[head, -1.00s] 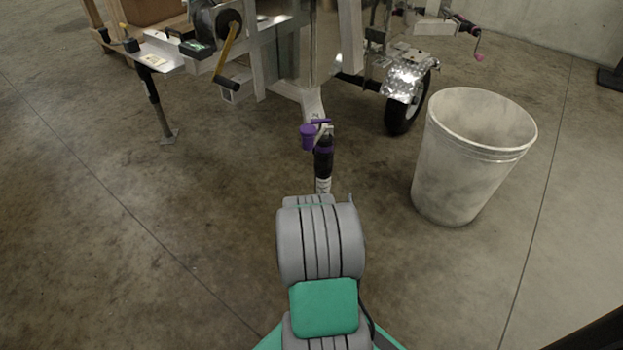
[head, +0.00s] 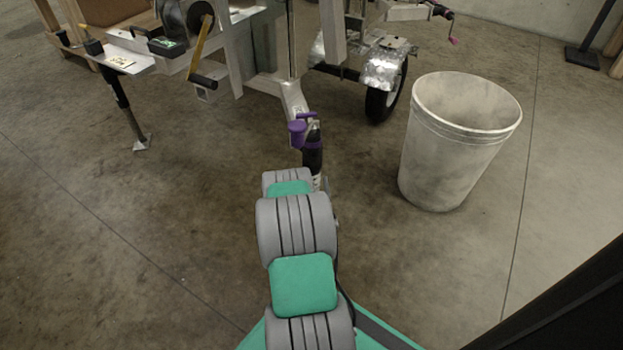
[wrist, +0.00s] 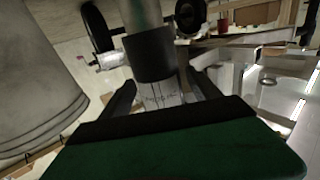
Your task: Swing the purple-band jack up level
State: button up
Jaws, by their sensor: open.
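The purple-band jack (head: 313,159) is a dark tube with a purple band and a purple crank at its top, joined to a silver trailer frame. It points down in the head view, and my arm hides its lower end. In the wrist view a tube with a black section (wrist: 150,56) and a pale labelled part, apparently this jack, shows between the fingers of my gripper (wrist: 163,82). My gripper is open with one finger on each side of the tube. I cannot tell if they touch it.
A large pale bin (head: 452,150) stands right of the jack; it also fills the left of the wrist view (wrist: 32,90). A trailer wheel (head: 386,95) is behind. Another jack leg (head: 124,105) stands at left. Open concrete floor lies left.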

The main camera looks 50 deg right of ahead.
jog(key=shift+x, duration=1.5)
grip_shut()
